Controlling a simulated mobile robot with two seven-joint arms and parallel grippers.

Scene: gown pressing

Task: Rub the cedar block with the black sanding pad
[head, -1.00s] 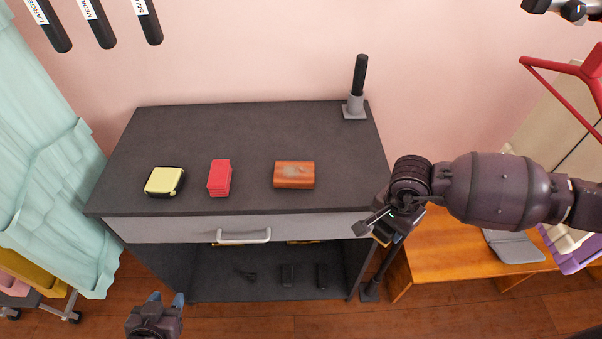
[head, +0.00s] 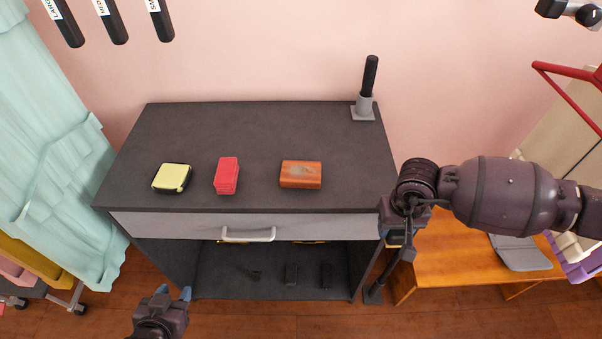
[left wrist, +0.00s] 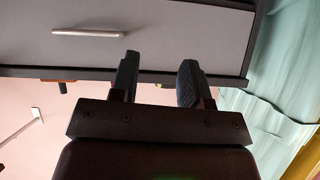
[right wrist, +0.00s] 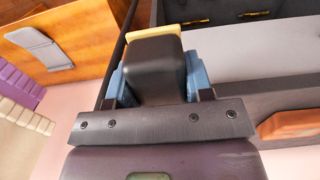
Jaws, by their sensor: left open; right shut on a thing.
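The cedar block (head: 300,174), orange-brown with a greyish patch on top, lies on the dark worktop; part of it also shows at the right edge of the right wrist view (right wrist: 288,125). My right gripper (head: 394,236) is at the worktop's front right corner, to the right of the block and apart from it. It is shut on a black pad (right wrist: 153,70) with a yellow edge, which I take to be the sanding pad; in the head view the arm mostly hides it. My left gripper (head: 172,292) is open and empty, low in front of the worktop; its spread fingers show in the left wrist view (left wrist: 157,78).
A yellow-topped black pad (head: 172,178) and a red stack (head: 227,176) lie left of the block. A black-handled tool stands in a grey holder (head: 363,108) at the back right. The drawer (head: 300,226) is closed. An orange wooden bench (head: 440,270) stands at right.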

